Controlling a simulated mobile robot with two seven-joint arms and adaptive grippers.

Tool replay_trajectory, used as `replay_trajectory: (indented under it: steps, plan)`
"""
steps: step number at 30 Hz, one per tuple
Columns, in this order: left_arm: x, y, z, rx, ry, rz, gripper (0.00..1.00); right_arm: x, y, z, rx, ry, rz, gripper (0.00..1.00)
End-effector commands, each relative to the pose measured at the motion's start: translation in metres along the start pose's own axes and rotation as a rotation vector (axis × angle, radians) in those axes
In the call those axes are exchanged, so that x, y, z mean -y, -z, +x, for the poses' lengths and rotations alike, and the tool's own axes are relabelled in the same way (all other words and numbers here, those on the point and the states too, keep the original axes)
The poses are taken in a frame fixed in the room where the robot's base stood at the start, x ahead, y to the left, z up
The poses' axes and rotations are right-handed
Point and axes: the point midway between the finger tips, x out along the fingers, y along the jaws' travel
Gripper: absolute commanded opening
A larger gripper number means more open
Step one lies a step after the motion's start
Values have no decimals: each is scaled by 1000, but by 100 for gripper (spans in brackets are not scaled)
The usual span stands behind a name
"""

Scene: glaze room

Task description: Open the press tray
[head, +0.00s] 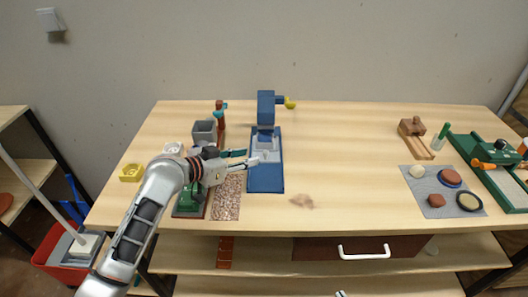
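The blue press (266,108) stands on the table left of centre, with a yellow knob (290,103) at its upper right. Its blue base (266,182) extends toward me, and a light grey tray-like part (266,148) sits on it below the head. My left gripper (251,158) reaches in from the left, its fingertips at the left edge of this grey part. I cannot tell whether it touches or how far the fingers are apart. A small pale and dark tip (341,293) at the bottom edge may be my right gripper; most of it is out of view.
A grey bin (204,132), a red post (220,119), a yellow dish (131,173) and a speckled mat (227,197) crowd the left. A grey mat (421,185) with round pieces and a green board (503,184) lie right. The table's middle is mostly clear.

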Motion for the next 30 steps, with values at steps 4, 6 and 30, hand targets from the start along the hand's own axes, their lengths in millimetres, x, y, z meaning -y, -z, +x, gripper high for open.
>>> replay_trajectory:
  steps: [4, 6, 30]
  plan:
    - [-1, 2, 22, -3, -3, -4, 31, 2, -1, 0, 2, 3, 1, 0]
    - [0, 1, 33, -2, -2, -5, 31, 3, -1, -1, 2, 4, 2, 0]
    - [0, 0, 70, 0, 0, 0, 0, -2, -2, -1, 7, -3, 0, 0]
